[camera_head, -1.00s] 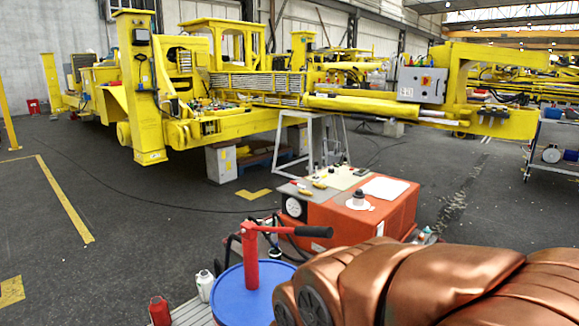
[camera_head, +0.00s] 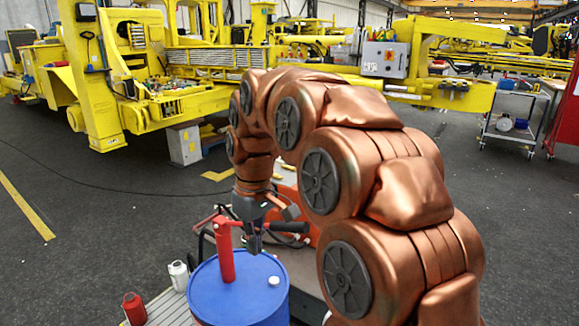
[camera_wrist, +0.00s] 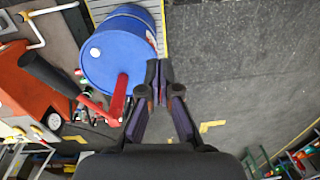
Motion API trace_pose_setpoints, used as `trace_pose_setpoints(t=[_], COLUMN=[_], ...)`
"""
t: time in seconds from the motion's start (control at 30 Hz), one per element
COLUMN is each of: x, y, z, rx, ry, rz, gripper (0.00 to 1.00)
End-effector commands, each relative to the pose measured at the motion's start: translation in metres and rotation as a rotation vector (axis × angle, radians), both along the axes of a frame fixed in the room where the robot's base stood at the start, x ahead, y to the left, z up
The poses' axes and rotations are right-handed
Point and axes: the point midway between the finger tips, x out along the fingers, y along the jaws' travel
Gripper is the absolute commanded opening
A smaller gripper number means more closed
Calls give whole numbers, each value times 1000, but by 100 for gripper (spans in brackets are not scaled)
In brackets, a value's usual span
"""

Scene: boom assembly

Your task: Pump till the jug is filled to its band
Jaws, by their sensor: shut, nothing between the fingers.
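A blue drum (camera_head: 215,300) carries a red hand pump (camera_head: 226,252), an upright red body with a lever ending in a black grip (camera_head: 287,227). My gripper (camera_head: 255,250) points down beside the lever, above the drum. In the wrist view, the fingertips (camera_wrist: 158,72) are together and empty, just right of the pump's red body (camera_wrist: 118,98) and over the edge of the drum (camera_wrist: 125,45). The black grip (camera_wrist: 50,78) lies to their left. I cannot tell whether the fingers touch the pump. I cannot make out a banded jug or its level.
A white bottle (camera_head: 178,276) and a red container (camera_head: 133,309) stand left of the drum. An orange-red machine (camera_wrist: 32,88) is beside it, largely hidden by my arm in the head view. Yellow boom machinery (camera_head: 100,110) stands behind. The dark floor at left is open.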

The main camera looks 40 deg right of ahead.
Motion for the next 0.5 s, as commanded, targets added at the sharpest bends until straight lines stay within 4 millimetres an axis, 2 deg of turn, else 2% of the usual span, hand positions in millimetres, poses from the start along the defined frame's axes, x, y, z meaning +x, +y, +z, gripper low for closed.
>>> trace_pose_setpoints(t=[0.03,0.2,0.4,0.5], x=[15,55,89,97], y=[-13,-59,-117,-140], z=[11,34,54,58], rx=[2,1,-12,-18], ry=[-10,-47,-82,-90], rz=[3,27,45,51], gripper=[0,0,0,0])
